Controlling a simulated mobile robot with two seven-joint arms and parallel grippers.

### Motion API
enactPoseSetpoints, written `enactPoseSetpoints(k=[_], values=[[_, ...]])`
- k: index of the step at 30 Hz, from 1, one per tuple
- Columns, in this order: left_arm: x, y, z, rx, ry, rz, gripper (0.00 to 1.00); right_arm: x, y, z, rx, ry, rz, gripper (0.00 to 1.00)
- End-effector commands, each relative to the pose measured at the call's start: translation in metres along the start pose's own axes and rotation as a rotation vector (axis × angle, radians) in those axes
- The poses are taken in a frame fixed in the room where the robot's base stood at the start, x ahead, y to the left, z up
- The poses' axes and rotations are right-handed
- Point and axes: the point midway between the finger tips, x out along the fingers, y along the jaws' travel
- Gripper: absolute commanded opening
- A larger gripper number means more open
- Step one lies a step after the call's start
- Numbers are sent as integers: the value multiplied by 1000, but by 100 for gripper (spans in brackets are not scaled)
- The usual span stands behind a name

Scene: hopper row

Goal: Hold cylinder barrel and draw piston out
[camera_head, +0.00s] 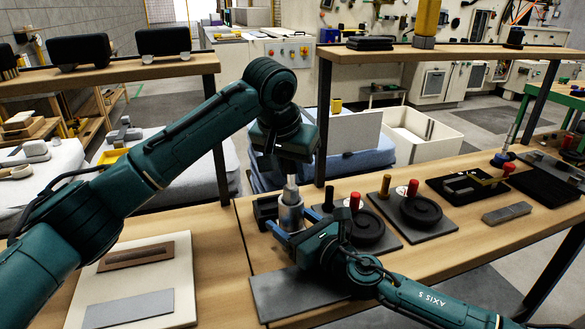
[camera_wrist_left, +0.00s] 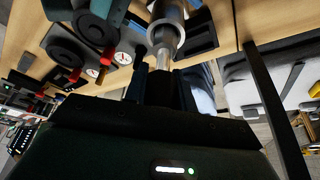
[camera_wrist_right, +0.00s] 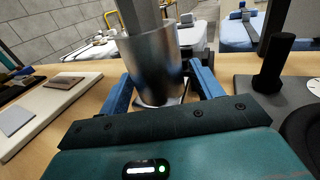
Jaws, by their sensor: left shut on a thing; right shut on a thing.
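The cylinder barrel (camera_head: 291,215) is a silver metal tube standing upright near the middle of the bench. It fills the middle of the right wrist view (camera_wrist_right: 152,70). The thin piston rod (camera_head: 291,182) rises from its top, and also shows in the left wrist view (camera_wrist_left: 163,62). My left gripper (camera_head: 290,170) is above the barrel, pointing down, shut on the rod's upper end. My right gripper (camera_head: 286,236) is low beside the barrel, its blue fingers on either side, shut on the barrel. The piston head inside the barrel is hidden.
Grey plates with black discs and red knobs (camera_head: 413,188) stand close on the right. A dark grey plate (camera_head: 290,292) lies in front. A shelf (camera_head: 430,55) runs behind; the bench's far right holds black trays (camera_head: 467,188).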

Motion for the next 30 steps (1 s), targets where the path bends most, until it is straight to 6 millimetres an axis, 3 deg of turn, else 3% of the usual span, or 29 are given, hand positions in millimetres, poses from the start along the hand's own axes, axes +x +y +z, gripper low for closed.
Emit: enactPoseSetpoints(k=[21,30], values=[[-50,0,-21,0,2,1,0,0,0,-1,1,2,1,30],[-54,0,-22,1,1,1,0,0,0,-1,1,2,1,30]])
